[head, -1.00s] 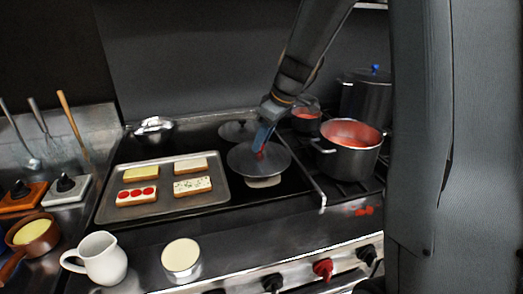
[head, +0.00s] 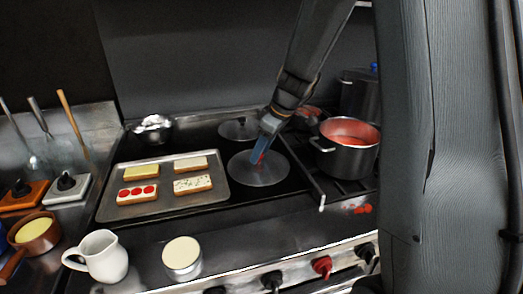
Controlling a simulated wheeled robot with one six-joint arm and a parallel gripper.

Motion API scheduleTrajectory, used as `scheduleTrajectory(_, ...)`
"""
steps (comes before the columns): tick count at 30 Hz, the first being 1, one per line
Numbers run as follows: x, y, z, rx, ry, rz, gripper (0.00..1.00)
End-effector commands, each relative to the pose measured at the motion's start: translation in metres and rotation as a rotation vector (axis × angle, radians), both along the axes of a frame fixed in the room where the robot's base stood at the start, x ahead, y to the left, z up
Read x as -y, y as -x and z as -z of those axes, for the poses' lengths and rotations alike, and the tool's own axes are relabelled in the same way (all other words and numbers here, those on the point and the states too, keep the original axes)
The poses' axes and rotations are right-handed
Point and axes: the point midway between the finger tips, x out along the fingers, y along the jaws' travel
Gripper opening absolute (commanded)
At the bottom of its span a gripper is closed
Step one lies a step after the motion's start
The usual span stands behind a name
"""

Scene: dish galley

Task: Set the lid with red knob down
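The lid with red knob (head: 258,174) is a round grey disc over the dark griddle top, to the right of the baking tray. It looks level and appears to rest on or very near the surface. My gripper (head: 261,153) comes down from above with its blue fingers around the red knob, and a bit of red shows between them. The fingers look closed on it. What lies under the lid is hidden.
A tray (head: 225,158) with several topped bread slices lies left of the lid. Another lid (head: 238,129) is behind it. A pot of red sauce (head: 349,158) stands right. A white jug (head: 100,257) and a cream-filled tin (head: 182,259) stand in front.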

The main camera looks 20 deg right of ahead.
Motion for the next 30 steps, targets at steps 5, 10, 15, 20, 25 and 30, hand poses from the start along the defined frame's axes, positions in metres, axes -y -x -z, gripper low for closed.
scheduleTrajectory(5, 0.000, 0.000, -0.002, 0.000, 0.000, 0.000, 0.44)
scheduleTrajectory(10, 0.005, 0.003, -0.017, 0.006, 0.000, 0.001, 0.44)
scheduleTrajectory(15, 0.014, 0.012, -0.047, 0.006, 0.001, 0.001, 0.44)
scheduleTrajectory(20, 0.023, 0.020, -0.078, 0.007, 0.001, 0.002, 0.44)
scheduleTrajectory(25, 0.029, 0.028, -0.101, 0.003, 0.001, 0.001, 0.44)
scheduleTrajectory(30, 0.032, 0.032, -0.112, 0.001, 0.001, 0.000, 0.44)
